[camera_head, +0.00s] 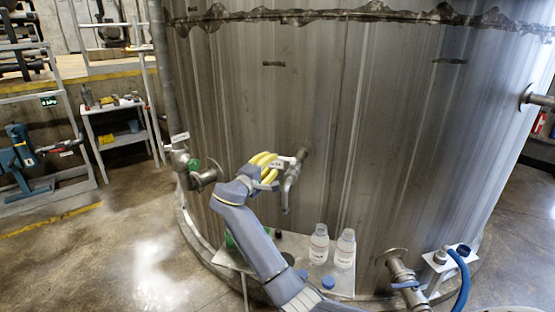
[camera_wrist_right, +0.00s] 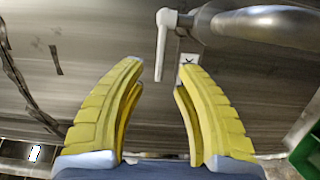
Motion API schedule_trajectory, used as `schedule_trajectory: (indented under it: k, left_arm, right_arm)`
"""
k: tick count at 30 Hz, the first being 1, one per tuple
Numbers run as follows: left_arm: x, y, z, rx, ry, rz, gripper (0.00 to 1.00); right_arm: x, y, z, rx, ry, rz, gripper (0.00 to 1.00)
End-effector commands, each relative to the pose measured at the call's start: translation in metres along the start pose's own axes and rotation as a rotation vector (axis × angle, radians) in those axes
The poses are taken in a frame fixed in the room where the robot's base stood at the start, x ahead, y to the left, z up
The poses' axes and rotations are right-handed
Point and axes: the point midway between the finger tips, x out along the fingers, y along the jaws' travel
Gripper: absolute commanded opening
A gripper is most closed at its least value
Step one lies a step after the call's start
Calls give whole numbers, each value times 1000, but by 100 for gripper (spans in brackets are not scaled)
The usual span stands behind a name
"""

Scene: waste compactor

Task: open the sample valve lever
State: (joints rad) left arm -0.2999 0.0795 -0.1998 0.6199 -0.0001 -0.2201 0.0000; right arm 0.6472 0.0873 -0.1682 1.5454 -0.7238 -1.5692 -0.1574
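The sample valve (camera_head: 292,172) stands out from the tank wall on a short pipe. In the right wrist view its pale lever (camera_wrist_right: 162,48) has a short knob at the top and a straight arm hanging down, its end showing between the fingertips. A small white tag (camera_wrist_right: 188,68) is beside it. My right gripper (camera_head: 268,168) is at the left of the valve, close to it. In the right wrist view the yellow fingers of my right gripper (camera_wrist_right: 160,68) are spread apart with nothing clasped. Whether they touch the lever cannot be told. My left gripper is out of view.
Two clear bottles (camera_head: 319,244) (camera_head: 345,250) stand on a small shelf (camera_head: 348,285) below the valve, with a blue cap (camera_head: 328,282) near them. Another valve (camera_head: 202,175) is at the left, and one with a blue hose (camera_head: 462,270) nearby at lower right. The large steel tank (camera_head: 370,130) fills the background.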

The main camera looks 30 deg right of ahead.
Motion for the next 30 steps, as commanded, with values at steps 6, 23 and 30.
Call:
schedule_trajectory:
  k: [6, 23, 30]
  left_arm:
    - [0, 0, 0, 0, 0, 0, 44]
    - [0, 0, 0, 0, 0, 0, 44]
    - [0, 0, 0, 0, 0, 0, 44]
  right_arm:
    - [32, 0, 0, -2, -1, 1, 32]
    - [55, 0, 0, 0, 1, 0, 32]
    - [55, 0, 0, 0, 1, 0, 22]
